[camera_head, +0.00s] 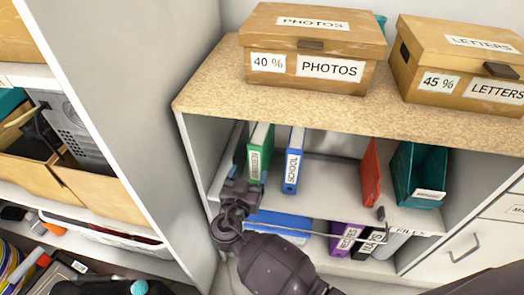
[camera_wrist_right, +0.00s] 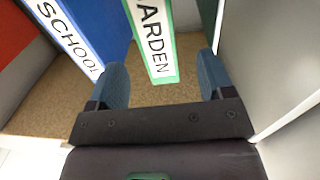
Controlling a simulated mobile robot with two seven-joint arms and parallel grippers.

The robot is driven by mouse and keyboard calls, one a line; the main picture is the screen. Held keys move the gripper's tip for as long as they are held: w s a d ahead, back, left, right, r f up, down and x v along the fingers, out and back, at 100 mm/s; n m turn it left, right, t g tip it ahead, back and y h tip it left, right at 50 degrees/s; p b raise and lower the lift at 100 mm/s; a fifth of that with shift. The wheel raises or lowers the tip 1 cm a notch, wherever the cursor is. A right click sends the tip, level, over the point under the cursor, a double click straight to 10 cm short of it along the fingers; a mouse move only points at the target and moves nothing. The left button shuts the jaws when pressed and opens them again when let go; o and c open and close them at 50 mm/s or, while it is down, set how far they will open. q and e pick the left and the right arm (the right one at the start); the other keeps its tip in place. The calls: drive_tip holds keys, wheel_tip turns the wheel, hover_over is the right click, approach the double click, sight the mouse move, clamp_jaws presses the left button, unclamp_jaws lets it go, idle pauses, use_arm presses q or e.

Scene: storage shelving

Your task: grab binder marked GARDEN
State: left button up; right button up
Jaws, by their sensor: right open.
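The green GARDEN binder (camera_head: 261,150) stands upright at the left of the upper shelf, spine with white label facing out. In the right wrist view its spine (camera_wrist_right: 153,40) shows "ARDEN"; the rest of the label is cut off. My right gripper (camera_head: 248,176) is at the binder's lower front. Its blue fingers (camera_wrist_right: 161,65) are open, one on each side of the spine, with visible gaps. Whether the fingertips reach past the spine face is hard to tell. My left gripper is not in view.
The blue SCHOOL binder (camera_head: 292,160) stands close to the right of GARDEN; the cabinet's side wall (camera_head: 194,150) is close on the left. A red binder (camera_head: 371,172) and teal holder (camera_head: 420,175) stand further right. Boxes (camera_head: 312,45) sit on top.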

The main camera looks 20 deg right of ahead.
sight(261, 143)
drive_tip(key=x, duration=0.8)
drive_tip(key=shift+d, duration=0.2)
drive_tip(key=shift+s+r, duration=0.1)
drive_tip(key=shift+c, duration=0.4)
drive_tip(key=c, duration=1)
drive_tip(key=shift+c, duration=0.8)
drive_tip(key=shift+r, duration=0.1)
